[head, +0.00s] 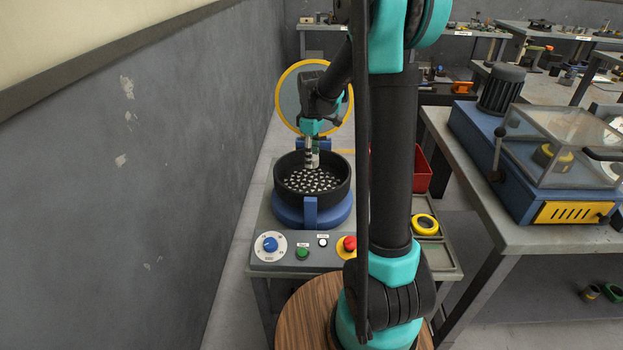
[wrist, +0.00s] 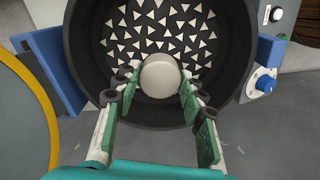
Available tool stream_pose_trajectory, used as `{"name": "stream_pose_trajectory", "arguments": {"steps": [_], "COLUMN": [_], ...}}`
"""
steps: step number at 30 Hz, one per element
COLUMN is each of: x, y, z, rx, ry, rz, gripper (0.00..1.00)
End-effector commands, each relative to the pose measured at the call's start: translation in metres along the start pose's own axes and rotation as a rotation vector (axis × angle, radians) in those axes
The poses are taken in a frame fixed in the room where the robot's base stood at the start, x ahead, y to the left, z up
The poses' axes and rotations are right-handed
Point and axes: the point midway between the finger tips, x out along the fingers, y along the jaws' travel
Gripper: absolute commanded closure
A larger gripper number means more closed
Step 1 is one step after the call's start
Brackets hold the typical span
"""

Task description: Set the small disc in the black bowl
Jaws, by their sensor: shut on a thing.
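The black bowl (head: 340,201) sits in a blue base (head: 291,216) on the bench. Its floor is covered with small pale triangular pieces (wrist: 147,27). The bowl wall also shows in the wrist view (wrist: 240,60). The small disc (wrist: 160,76) is pale and round, held between the fingertips of my gripper (wrist: 158,82). My gripper, also in the head view (head: 312,160), points down over the back part of the bowl, and is shut on the disc. I cannot tell whether the disc touches the pieces below it.
A round yellow-rimmed lid (head: 289,88) stands raised behind the bowl. The control panel (head: 325,252) has a blue dial and a red stop button. A yellow ring (head: 425,224) lies in a tray at right. A red bin (head: 421,172) stands partly behind my arm. A grey wall is at left.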

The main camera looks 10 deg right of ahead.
Motion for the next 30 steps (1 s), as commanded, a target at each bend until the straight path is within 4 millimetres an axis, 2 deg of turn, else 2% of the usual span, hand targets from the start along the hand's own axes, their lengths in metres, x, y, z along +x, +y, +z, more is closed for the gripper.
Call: {"name": "stream_pose_trajectory", "arguments": {"steps": [3, 6, 14, 21, 30], "x": [0.028, 0.043, 0.061, 0.091, 0.093], "y": [0.0, 0.0, 0.0, 0.0, 0.0], "z": [0.0, 0.0, 0.0, 0.0, 0.0], "rx": [0.0, 0.0, 0.0, 0.0, 0.0], "ry": [0.0, 0.0, 0.0, 0.0, 0.0], "rz": [0.0, 0.0, 0.0, 0.0, 0.0], "gripper": [0.92, 0.92, 0.92, 0.92, 0.92]}}
